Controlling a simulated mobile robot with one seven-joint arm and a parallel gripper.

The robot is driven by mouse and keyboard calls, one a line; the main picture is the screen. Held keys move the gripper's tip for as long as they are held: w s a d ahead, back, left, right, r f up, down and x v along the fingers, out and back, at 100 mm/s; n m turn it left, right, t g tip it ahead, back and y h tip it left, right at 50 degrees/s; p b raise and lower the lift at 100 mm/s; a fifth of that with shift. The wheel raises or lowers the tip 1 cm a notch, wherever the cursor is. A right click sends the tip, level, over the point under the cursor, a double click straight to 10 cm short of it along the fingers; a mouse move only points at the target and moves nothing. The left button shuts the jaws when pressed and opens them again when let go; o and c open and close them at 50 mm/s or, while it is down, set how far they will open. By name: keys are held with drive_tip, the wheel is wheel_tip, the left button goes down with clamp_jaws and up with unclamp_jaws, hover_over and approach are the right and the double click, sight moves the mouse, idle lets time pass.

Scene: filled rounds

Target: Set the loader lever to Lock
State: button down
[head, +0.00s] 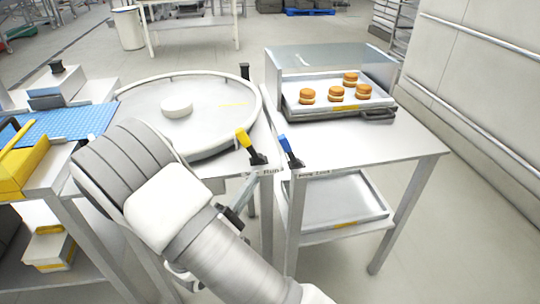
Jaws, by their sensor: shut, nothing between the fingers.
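A lever with a blue handle (286,146) stands at the front left corner of the right table, tilted to the left. A small label strip (314,174) sits below it on the table edge; its text is too small to read surely. A second lever with a yellow handle (245,141) stands left of it by the round turntable, also tilted left. Which one is the loader lever I cannot tell surely. My gripper (238,204) is below and in front of the levers, mostly hidden by my arm; it appears shut, empty and apart from both handles.
A tray (334,107) with several filled rounds sits under a clear-sided metal hood (330,58) on the right table. The turntable (220,132) carries a white disc (176,106). A yellow bin (22,172) and blue mat (62,122) lie left. Floor at right is clear.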

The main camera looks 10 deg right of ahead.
sight(272, 163)
drive_tip(key=x, duration=1)
drive_tip(key=shift+b, duration=0.4)
drive_tip(key=shift+d, duration=0.15)
